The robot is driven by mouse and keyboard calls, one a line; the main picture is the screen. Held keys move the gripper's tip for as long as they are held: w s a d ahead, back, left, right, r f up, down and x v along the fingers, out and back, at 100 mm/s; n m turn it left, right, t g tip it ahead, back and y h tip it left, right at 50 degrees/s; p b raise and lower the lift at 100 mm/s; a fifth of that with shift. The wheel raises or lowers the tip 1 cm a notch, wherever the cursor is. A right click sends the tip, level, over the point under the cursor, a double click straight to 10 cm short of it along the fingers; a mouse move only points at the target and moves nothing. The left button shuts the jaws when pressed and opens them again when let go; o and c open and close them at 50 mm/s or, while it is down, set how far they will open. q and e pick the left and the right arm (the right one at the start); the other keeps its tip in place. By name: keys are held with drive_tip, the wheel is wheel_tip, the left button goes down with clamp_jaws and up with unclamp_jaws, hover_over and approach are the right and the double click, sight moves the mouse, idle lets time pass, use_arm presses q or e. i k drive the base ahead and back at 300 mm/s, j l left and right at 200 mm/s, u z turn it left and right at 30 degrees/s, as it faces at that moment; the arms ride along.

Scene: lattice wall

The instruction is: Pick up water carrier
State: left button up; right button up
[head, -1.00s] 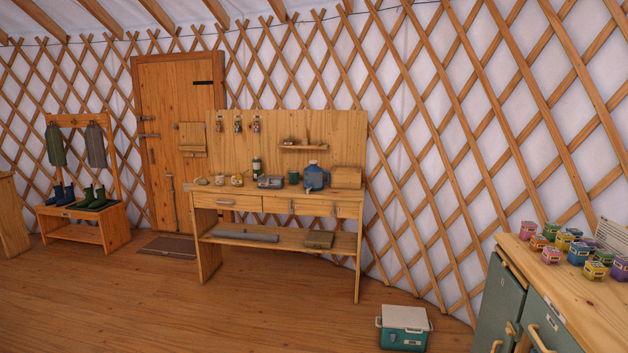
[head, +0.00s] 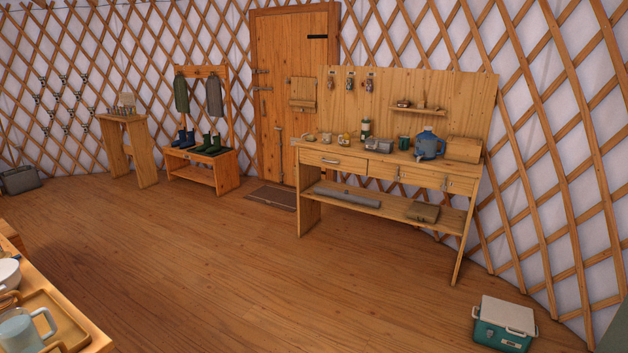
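A blue water carrier (head: 428,144) with a rounded body and a narrow top stands upright on the wooden workbench (head: 330,172), toward the bench's right end. A dark green mug (head: 404,142) stands just left of it, and a wooden box (head: 464,149) stands to its right. Neither of my grippers shows in the head view, so their state is hidden.
A teal and white cooler (head: 504,324) sits on the floor at the lower right. A table with a tray (head: 62,318) and a cup (head: 22,331) is at the lower left. A boot bench (head: 203,167) stands by the door (head: 292,95). The floor before the workbench is clear.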

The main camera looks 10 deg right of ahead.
sight(426, 140)
drive_tip(key=i+l+z, duration=0.35)
drive_tip(key=i, duration=0.55)
drive_tip(key=i+z, duration=0.3)
drive_tip(key=i, duration=0.65)
